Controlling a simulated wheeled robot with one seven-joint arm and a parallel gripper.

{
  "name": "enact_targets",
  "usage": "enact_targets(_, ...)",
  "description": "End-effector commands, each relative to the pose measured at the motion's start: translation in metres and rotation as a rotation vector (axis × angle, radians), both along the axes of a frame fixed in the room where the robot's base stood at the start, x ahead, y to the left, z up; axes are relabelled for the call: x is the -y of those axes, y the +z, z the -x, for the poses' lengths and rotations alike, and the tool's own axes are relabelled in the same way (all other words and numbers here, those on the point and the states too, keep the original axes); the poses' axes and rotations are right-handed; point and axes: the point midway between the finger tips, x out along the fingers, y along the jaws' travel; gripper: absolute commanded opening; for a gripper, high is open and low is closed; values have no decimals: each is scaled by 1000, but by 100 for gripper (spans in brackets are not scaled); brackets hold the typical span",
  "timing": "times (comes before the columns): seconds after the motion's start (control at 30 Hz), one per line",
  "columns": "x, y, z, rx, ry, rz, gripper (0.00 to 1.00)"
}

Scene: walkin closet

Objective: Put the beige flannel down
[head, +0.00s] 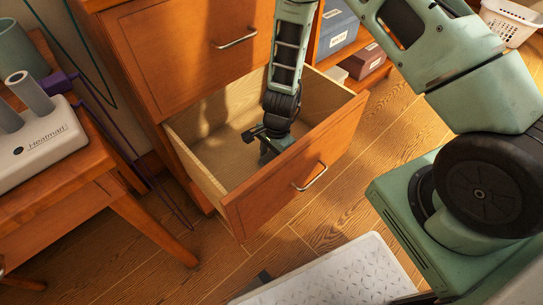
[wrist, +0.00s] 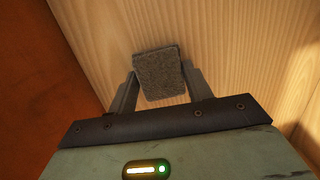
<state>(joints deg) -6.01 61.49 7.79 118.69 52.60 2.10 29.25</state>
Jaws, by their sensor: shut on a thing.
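The flannel (wrist: 160,72) looks grey rather than beige in the wrist view, a small folded rectangular cloth. It sits between the two fingers of my gripper (wrist: 161,84), which is shut on it. In the head view my gripper (head: 268,147) points down inside the open drawer (head: 205,187), near the drawer's front panel. The pale wood of the drawer's inside lies behind the flannel in the wrist view. I cannot tell whether the flannel touches the drawer's floor. The flannel is hard to make out in the head view.
The drawer's front panel (head: 300,165) and sides surround my gripper, and the drawer looks otherwise empty. A wooden table (head: 70,180) with a white device (head: 40,142) stands at left. Boxes (head: 336,30) sit on a shelf behind. A white patterned board (head: 335,272) lies in front.

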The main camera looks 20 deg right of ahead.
Motion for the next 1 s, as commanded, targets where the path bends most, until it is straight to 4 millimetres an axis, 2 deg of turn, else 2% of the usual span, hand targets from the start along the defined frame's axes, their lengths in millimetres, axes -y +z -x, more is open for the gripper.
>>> enact_targets(0.1,0,-4,0,0,0,0,25)
enact_targets(0.13,0,-3,0,0,0,0,58)
enact_targets(0.2,0,-3,0,0,0,0,72)
enact_targets(0.47,0,-2,0,0,0,0,72)
enact_targets(0.57,0,4,0,0,1,0,72)
enact_targets(0.67,2,19,-2,3,2,0,72)
enact_targets(1.0,12,89,-5,4,3,1,72)
